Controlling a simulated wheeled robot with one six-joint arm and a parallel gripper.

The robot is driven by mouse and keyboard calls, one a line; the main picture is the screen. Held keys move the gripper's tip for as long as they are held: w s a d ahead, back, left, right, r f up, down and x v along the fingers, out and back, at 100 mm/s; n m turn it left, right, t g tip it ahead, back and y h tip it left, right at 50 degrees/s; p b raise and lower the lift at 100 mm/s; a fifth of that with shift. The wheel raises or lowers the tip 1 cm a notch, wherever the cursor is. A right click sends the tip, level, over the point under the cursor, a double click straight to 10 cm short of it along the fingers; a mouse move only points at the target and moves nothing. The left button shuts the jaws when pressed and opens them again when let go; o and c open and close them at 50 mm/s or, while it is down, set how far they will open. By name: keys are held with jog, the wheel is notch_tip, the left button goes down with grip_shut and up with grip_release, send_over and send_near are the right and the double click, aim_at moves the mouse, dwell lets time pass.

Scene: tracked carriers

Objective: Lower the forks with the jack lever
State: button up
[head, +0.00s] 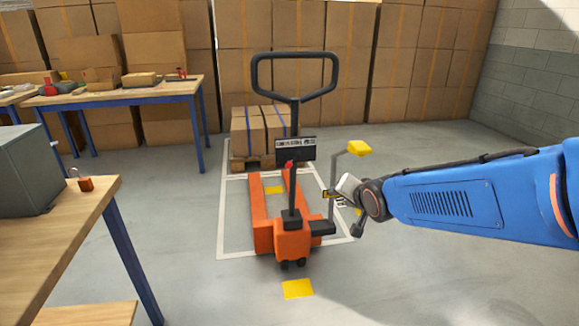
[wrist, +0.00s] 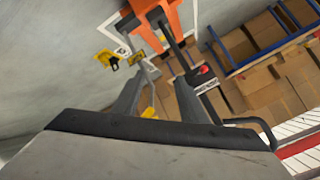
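A small red lever (head: 289,163) sits on the handle column beside a black label plate (head: 309,148). The red lever also shows in the wrist view (wrist: 203,70), to the right of my fingers. My gripper (head: 352,207) is to the right of the column, lower than the lever and apart from it. Its two grey fingers (wrist: 160,82) look spread in the wrist view, with nothing seen held. The forks' height is hard to judge.
A thin grey post with a yellow top (head: 358,148) stands close by my gripper. A pallet with cartons (head: 248,135) is behind the jack. A wooden bench (head: 75,205) with a padlock is at left. Stacked boxes line the back wall. Floor at right is clear.

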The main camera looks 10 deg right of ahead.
aim_at(291, 165)
jog(key=w+a+f+m+t+y, duration=0.1)
jog(key=w+a, duration=0.2)
jog(key=w, duration=0.6)
jog(key=w+a+f+m+t+y, duration=0.1)
jog(key=w+a, duration=0.3)
jog(key=w, duration=0.6)
jog(key=w+a+f+m+t+y, duration=0.1)
jog(key=w+a+f+m+t, duration=0.1)
jog(key=w, duration=0.8)
jog(key=shift+w+a+m+y, duration=0.1)
jog(key=shift+a+m+y, duration=0.2)
jog(key=shift+a+m, duration=0.3)
grip_shut()
